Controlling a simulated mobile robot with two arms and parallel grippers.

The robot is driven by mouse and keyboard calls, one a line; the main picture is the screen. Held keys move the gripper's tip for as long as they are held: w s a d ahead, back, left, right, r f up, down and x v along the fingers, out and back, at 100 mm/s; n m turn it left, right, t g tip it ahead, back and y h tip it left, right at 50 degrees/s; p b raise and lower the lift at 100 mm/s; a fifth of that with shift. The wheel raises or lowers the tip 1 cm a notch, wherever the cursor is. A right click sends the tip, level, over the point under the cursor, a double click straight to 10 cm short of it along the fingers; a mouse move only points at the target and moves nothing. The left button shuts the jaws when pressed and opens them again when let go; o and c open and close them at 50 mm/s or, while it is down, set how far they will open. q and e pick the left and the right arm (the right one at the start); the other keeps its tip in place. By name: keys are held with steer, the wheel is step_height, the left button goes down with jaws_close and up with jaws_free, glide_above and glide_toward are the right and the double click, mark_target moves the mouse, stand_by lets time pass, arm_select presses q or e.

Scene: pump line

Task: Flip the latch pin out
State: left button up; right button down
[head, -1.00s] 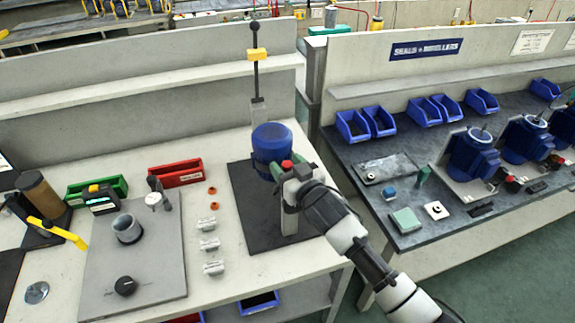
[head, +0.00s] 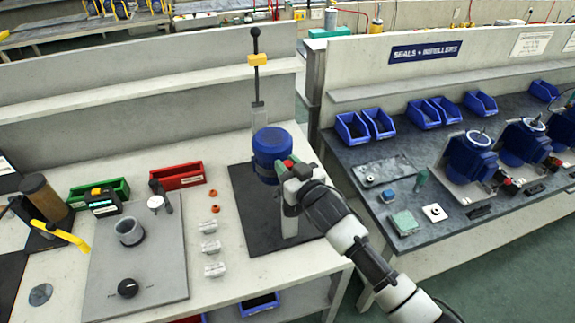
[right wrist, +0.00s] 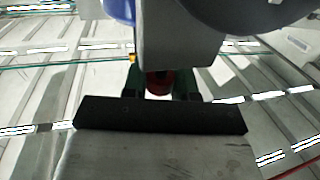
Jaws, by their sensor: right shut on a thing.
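The blue motor-like body (head: 271,146) stands on a black mat at the right end of the near bench. A post with a black-knobbed lever and a yellow block (head: 258,60) rises behind it. My right gripper (head: 287,172) is at the right side of the blue body, with a red knob (head: 288,163) at its tips. In the right wrist view, a red cylinder (right wrist: 158,83) sits between the green fingers, below a grey block (right wrist: 178,50); the gripper is shut on it. I take it for the latch pin; its far end is hidden. My left gripper is not in view.
A grey plate (head: 160,270) with a grey cup (head: 129,231) lies to the left. Green (head: 118,186) and red (head: 190,176) bins stand behind it. Small white and orange parts lie between plate and mat. Another bench with blue bins (head: 351,127) is to the right.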

steer(key=shift+r, duration=0.3)
steer(key=c, duration=0.9)
jaws_free()
steer(key=shift+o, duration=0.2)
steer(key=shift+f, duration=0.15)
steer(key=shift+s+d, duration=0.2)
steer(key=shift+s, duration=0.1)
steer(key=b+v, duration=0.2)
steer(key=v, duration=0.8)
steer(key=shift+s+f, duration=0.1)
